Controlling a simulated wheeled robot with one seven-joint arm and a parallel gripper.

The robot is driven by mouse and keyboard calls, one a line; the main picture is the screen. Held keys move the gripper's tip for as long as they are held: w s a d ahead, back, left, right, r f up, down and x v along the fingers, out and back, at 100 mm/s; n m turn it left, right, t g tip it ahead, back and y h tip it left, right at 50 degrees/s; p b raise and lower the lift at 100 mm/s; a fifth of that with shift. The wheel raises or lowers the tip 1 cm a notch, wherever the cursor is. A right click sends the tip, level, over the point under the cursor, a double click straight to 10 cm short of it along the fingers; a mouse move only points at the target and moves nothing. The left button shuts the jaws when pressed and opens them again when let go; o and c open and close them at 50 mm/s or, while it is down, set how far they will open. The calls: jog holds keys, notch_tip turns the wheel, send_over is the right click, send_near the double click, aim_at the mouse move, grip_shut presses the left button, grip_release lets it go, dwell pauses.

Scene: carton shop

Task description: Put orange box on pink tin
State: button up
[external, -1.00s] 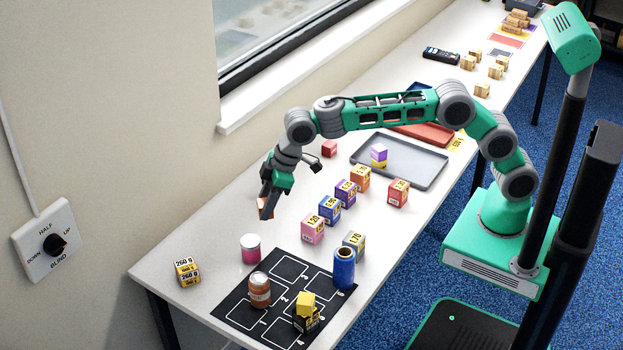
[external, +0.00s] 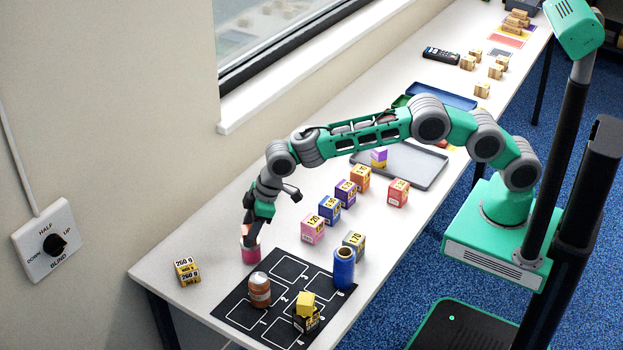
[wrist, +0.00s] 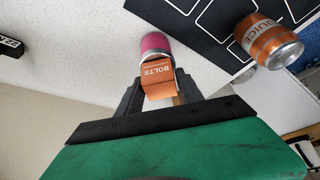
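The orange box (wrist: 158,76), marked BOLTS, is between my gripper's fingers (wrist: 159,92) in the wrist view. My gripper (external: 249,236) is shut on it and points down over the pink tin (external: 250,257). The tin stands on the white table just beyond the back corner of the black mat. In the wrist view the pink tin (wrist: 155,43) shows just past the box, which hides part of it. The box is at the tin's top; whether they touch I cannot tell.
The black mat (external: 283,268) holds an orange juice can (external: 260,291), a blue cylinder (external: 344,268) and a yellow block (external: 306,301) on a dark box. Numbered boxes, including a pink one (external: 312,229), stand to the right. A 260 g box (external: 187,271) stands left on clear table.

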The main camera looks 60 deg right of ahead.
jog(key=o, duration=0.3)
jog(key=shift+r, duration=0.15)
jog(key=shift+r, duration=0.25)
jog(key=b+v, duration=0.3)
jog(key=v, duration=0.9)
jog(key=s+d+r+m, duration=0.15)
jog(key=d+r, duration=0.25)
jog(key=d, duration=0.9)
jog(key=s+d+r+m+h, duration=0.1)
jog(key=s+d+m, duration=0.15)
jog(key=d, duration=0.45)
jog(key=s+d+r+m+h, duration=0.1)
jog(key=s+d, duration=0.3)
jog(key=d, duration=0.4)
jog(key=s+d+f+m, duration=0.2)
jog(key=s+d+f, duration=0.1)
jog(key=s+d, duration=0.3)
jog(key=s+d+f+m+h, duration=0.1)
jog(key=s+d+f, duration=0.2)
jog(key=s+d, duration=0.4)
jog(key=s, duration=0.3)
jog(key=shift+s+d+m+t, duration=0.3)
jog(key=shift+m+t, duration=0.1)
